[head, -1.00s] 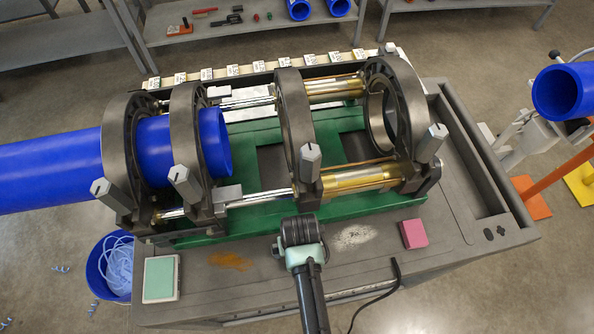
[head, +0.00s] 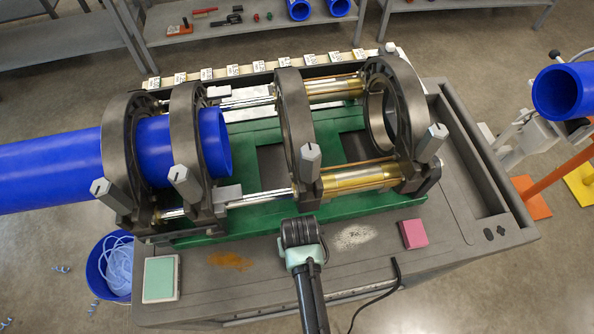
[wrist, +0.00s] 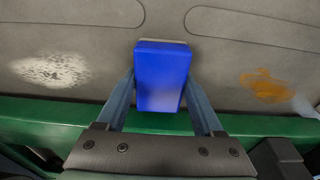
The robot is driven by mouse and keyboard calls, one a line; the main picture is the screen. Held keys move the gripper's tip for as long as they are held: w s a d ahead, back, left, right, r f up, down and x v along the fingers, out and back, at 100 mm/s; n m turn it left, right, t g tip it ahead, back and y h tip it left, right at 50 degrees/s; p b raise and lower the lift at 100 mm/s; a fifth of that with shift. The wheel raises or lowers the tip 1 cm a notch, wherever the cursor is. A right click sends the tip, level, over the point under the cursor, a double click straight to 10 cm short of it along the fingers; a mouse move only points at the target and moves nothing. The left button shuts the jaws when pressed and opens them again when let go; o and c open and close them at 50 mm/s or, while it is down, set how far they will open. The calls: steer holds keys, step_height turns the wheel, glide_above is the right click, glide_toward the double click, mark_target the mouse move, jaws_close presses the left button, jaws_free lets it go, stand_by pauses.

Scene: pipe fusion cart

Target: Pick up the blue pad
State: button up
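The blue pad (wrist: 161,78) shows in the wrist view between the two fingers of my gripper (wrist: 161,90). The fingers lie against its left and right sides, so the gripper looks shut on it. The pad overlaps the edge of the green base in that view; whether it is clear of the cart top is hard to tell. In the head view my gripper (head: 301,232) is over the front of the cart top, just in front of the green base, and hides the pad.
The green machine base (head: 250,222) with dark clamp rings and a blue pipe (head: 50,170) stands just behind my gripper. A pink pad (head: 413,234) lies to the right, a teal pad (head: 160,279) to the left. Orange (head: 230,261) and white (head: 355,236) stains mark the cart top.

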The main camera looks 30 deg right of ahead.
steer(key=c, duration=0.6)
steer(key=shift+r, duration=0.1)
step_height(320, 180, up, 28)
steer(key=p, duration=0.9)
steer(key=shift+r, duration=0.1)
